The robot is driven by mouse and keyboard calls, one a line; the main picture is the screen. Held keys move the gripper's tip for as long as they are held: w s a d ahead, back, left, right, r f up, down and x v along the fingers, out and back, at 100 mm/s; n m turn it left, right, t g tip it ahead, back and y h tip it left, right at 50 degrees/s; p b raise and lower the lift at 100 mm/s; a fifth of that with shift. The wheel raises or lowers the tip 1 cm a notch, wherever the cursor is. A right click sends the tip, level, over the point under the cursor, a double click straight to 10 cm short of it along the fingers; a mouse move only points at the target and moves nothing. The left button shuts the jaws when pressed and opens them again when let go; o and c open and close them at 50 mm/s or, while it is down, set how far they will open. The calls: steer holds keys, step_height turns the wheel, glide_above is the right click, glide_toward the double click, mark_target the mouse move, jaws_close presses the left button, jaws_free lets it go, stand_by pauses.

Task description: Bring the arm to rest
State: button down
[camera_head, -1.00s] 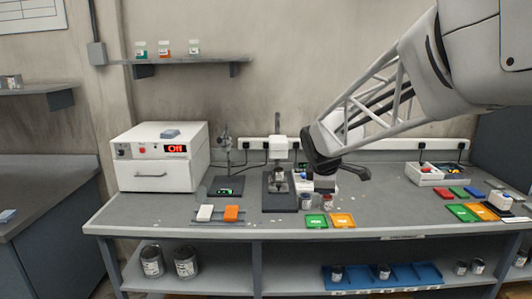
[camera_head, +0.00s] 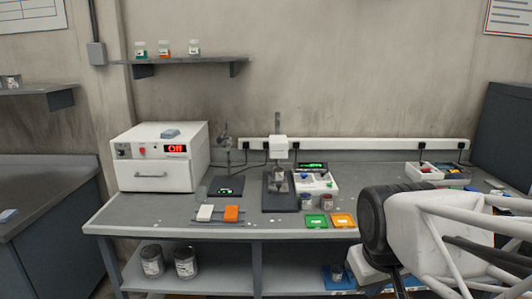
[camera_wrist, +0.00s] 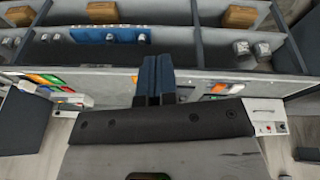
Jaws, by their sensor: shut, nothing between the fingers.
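My gripper (camera_wrist: 156,62) shows in the wrist view as two dark blue fingers side by side, pressed together with nothing between them. In the head view my arm is folded low at the right, in front of the bench (camera_head: 150,212). The wrist end is in front of the bench's front edge, and the fingertips are not clear there. The arm hides the right part of the bench top and much of the lower shelf.
The bench top carries a white oven (camera_head: 160,160) reading "Off", a stand (camera_head: 279,185), an orange block (camera_head: 231,213), a green tray (camera_head: 316,221) and an orange tray (camera_head: 343,220). A blue tray (camera_wrist: 90,34) lies on the lower shelf. The air above the bench is clear.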

steer(key=s, duration=0.1)
steer(key=s+f+m, duration=0.1)
steer(key=s, duration=0.1)
steer(key=s+m, duration=0.1)
steer(key=s, duration=0.1)
steer(key=shift+a+f, duration=0.1)
steer(key=shift+f, duration=0.3)
stand_by(1.3)
